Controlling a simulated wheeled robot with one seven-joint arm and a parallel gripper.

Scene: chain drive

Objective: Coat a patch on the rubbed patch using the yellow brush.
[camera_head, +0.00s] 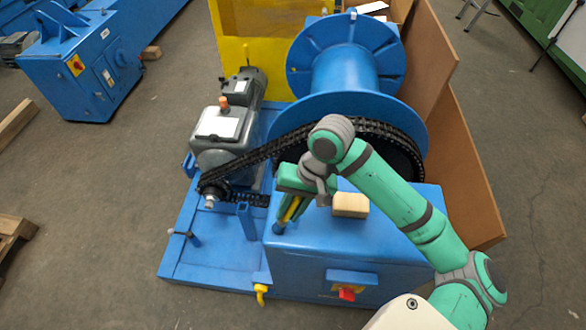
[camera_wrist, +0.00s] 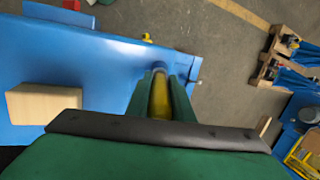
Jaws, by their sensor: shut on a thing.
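My gripper (camera_head: 290,212) is shut on the yellow brush (camera_head: 292,209), which points down over the near left part of the blue cabinet top (camera_head: 385,205). In the wrist view the yellow brush (camera_wrist: 160,98) sits between the two green fingers of my gripper (camera_wrist: 160,92). Its lower end is close to the blue surface; I cannot tell whether it touches. I cannot make out the rubbed patch in either view.
A tan block (camera_head: 350,205) lies on the cabinet top beside my gripper; it also shows in the wrist view (camera_wrist: 42,103). Behind are the black chain (camera_head: 262,152), the grey motor unit (camera_head: 225,135) and a large blue reel (camera_head: 345,75). A red switch (camera_head: 347,294) is on the cabinet front.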

